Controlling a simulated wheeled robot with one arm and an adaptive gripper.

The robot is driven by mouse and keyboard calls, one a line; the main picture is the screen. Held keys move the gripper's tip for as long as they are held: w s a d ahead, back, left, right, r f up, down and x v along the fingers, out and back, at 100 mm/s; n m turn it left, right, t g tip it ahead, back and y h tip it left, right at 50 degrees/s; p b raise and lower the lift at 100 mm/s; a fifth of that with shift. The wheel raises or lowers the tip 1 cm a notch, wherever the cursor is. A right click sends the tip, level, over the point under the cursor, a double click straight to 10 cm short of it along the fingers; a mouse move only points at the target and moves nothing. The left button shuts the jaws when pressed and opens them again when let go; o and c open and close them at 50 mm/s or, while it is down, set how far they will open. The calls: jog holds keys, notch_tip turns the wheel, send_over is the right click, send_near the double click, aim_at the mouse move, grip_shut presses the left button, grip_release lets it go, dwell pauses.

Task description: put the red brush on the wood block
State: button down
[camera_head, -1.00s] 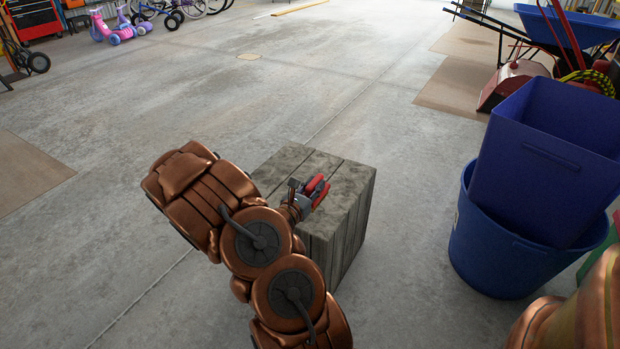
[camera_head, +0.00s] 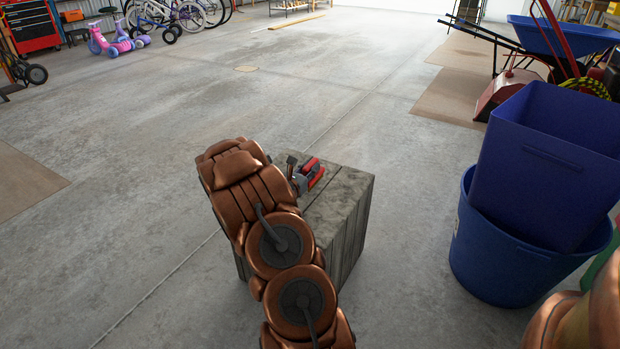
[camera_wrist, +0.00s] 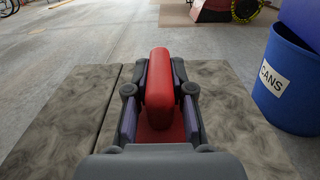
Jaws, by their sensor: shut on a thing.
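The wood block (camera_head: 345,200) is a grey, weathered plank cube standing on the floor, partly hidden by my arm in the head view. Its top (camera_wrist: 235,105) fills the lower part of the wrist view. My gripper (camera_head: 308,176) is over the block's top. In the wrist view my gripper (camera_wrist: 160,95) is shut on the red brush (camera_wrist: 160,70), with a finger on each side of its red upright part. A wider red part of the brush shows below between the fingers. The brush is over the block; I cannot tell whether it touches the top.
A blue bin inside a round blue tub (camera_head: 500,255) stands to the right of the block; the tub's label reads CANS in the wrist view. A wheelbarrow (camera_head: 570,38) is at the back right. Open concrete floor lies left of and beyond the block.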

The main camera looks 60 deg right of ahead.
jog(key=shift+f+b, duration=0.7)
jog(key=shift+f, duration=0.9)
jog(key=shift+f, duration=0.15)
jog(key=c, duration=1)
grip_release()
jog(key=shift+a+r, duration=0.2)
jog(key=shift+a, duration=0.05)
jog(key=a+p, duration=0.1)
jog(key=a, duration=0.3)
jog(key=a+p, duration=0.1)
jog(key=a, duration=0.2)
jog(key=a+p, duration=0.1)
jog(key=a, duration=0.3)
jog(key=shift+s+a, duration=0.25)
jog(key=shift+a, duration=0.05)
